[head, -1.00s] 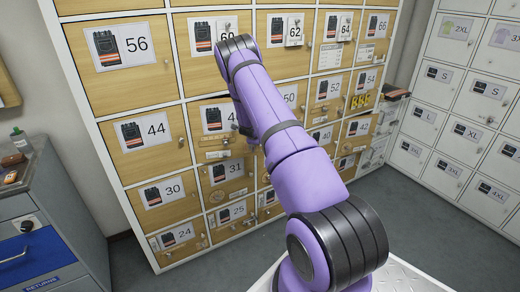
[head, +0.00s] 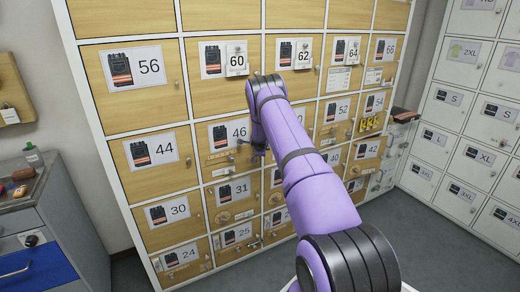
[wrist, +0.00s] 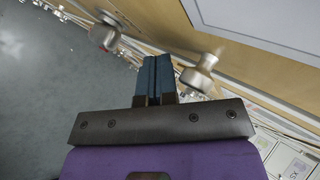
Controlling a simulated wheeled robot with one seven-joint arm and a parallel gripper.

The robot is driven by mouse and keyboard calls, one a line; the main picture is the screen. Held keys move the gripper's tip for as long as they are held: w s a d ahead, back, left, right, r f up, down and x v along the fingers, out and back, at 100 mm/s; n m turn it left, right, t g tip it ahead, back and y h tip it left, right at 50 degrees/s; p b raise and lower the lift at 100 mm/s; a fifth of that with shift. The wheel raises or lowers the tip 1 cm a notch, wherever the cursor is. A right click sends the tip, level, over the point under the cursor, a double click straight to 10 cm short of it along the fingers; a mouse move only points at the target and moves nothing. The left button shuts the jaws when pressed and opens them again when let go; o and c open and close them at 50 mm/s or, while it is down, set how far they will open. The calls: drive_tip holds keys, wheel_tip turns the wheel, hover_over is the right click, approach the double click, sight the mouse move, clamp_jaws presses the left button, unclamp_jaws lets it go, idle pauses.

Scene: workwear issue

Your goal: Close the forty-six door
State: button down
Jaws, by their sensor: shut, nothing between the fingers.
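The forty-six door (head: 218,150) is a wooden locker door with a glove-picture label, in the second column of the head view. Its face looks flush or nearly flush with its neighbours; a small gap cannot be ruled out. My gripper (wrist: 153,68) is shut and empty, its blue fingers together. In the wrist view a metal knob (wrist: 203,72) on a wooden door face is just right of the fingers; whether they touch cannot be told. In the head view my arm hides most of the gripper, close to the right edge of the forty-six door.
Doors fifty-six (head: 130,85), forty-four (head: 140,175), thirty-one (head: 218,212) and sixty (head: 210,98) surround it with knobs sticking out. White lockers (head: 470,110) stand at right, a grey and blue cabinet (head: 30,245) at left. Grey floor (head: 130,275) is open in front.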

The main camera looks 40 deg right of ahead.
drive_tip(key=w+r+v, duration=0.1)
drive_tip(key=v, duration=0.7)
drive_tip(key=shift+r, duration=0.45)
drive_tip(key=shift+s, duration=0.1)
